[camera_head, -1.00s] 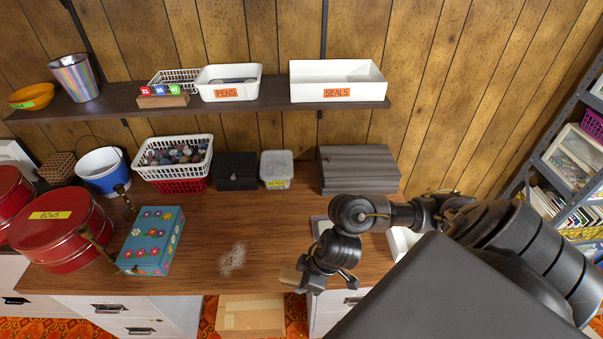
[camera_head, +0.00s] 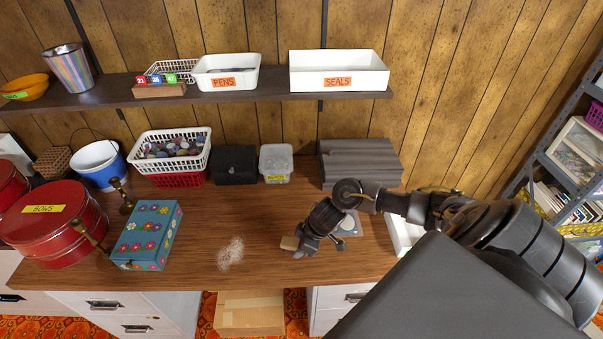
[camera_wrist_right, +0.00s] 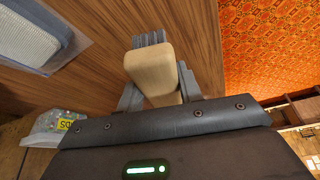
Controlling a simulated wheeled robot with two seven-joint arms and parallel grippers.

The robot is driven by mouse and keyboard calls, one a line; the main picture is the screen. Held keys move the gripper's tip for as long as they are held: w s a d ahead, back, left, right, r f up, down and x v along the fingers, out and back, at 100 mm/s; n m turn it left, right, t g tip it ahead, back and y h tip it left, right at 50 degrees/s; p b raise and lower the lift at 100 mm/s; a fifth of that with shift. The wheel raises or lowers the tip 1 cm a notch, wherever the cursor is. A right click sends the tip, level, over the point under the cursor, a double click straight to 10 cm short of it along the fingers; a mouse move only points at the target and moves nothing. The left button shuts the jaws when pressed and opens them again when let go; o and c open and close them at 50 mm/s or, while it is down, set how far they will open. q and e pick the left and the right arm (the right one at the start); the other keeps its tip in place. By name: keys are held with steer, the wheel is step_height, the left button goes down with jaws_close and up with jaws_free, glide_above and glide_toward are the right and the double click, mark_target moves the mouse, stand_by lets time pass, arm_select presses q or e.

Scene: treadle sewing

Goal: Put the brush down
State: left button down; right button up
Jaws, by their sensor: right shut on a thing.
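The brush (camera_wrist_right: 153,70) shows in the right wrist view as a pale wooden block with dark grey bristles at its far end. My right gripper (camera_wrist_right: 158,95) is shut on its wooden part, one finger on each side. In the head view the brush (camera_head: 289,243) is at the tip of my right gripper (camera_head: 300,247), over the wooden desk top (camera_head: 200,205) near its front edge. I cannot tell whether the bristles touch the desk. My left gripper is not in view.
A pale patch of crumbs or dust (camera_head: 230,254) lies left of the brush. A flowered blue box (camera_head: 148,236) and red tins (camera_head: 52,224) stand farther left. A grey ridged box (camera_head: 358,165) stands behind. Clear desk lies between the patch and the back containers.

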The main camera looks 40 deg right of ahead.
step_height(320, 180, down, 3)
steer(key=shift+w+d+r+p, duration=0.1)
steer(key=shift+w+p, duration=0.05)
steer(key=shift+p, duration=0.3)
steer(key=shift+f, duration=0.25)
steer(key=shift+f+b, duration=0.3)
steer(key=shift+f, duration=0.15)
